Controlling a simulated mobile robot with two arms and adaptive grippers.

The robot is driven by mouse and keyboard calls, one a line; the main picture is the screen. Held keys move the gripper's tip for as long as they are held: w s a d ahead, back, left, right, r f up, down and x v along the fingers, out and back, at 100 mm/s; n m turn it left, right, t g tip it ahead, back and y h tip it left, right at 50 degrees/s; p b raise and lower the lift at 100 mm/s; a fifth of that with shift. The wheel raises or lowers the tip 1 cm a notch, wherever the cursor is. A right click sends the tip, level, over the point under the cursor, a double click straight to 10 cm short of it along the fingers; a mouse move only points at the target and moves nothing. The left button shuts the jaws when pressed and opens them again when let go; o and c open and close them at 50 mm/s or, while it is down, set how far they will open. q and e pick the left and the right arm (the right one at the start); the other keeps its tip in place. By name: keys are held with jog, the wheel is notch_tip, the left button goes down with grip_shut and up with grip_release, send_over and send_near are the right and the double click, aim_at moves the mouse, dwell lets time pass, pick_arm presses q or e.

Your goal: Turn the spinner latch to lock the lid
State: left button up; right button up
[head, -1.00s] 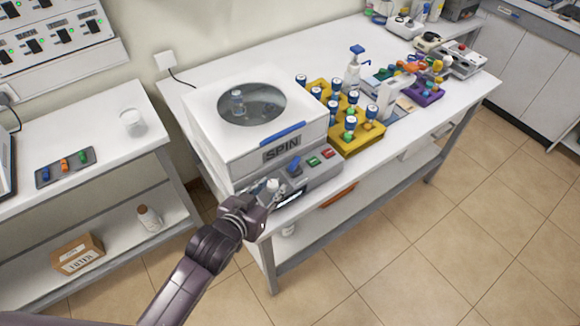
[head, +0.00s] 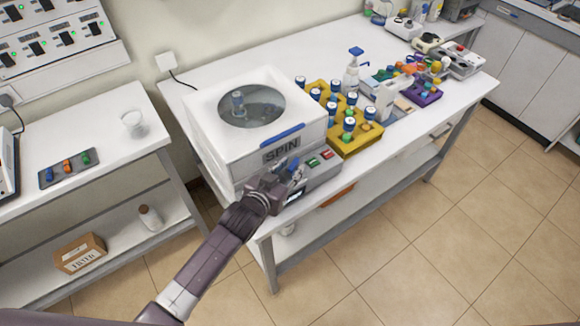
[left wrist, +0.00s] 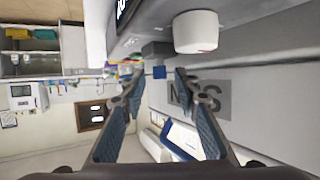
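The spinner (head: 210,130) is a white box with a round window in its lid (head: 300,110), on the front left of the table. A blue handle strip (head: 283,136) is on the lid's front edge above the SPIN label. My left gripper (head: 287,172) is at the grey control panel, partly covering it. In the left wrist view its fingers (left wrist: 157,80) are apart, with a small blue-ended latch (left wrist: 159,72) beyond and between the tips. I cannot tell whether they touch it. A white knob (left wrist: 195,32) is beside it. My right gripper is not in view.
Green (head: 313,162) and red (head: 327,154) buttons sit right of the gripper on the panel. Yellow racks (head: 355,143) with blue-capped vials stand close to the spinner's right side. A side table (head: 110,110) is at the left, with a gap between the tables.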

pick_arm(q)
jog(key=shift+w+f, duration=0.1)
grip_shut()
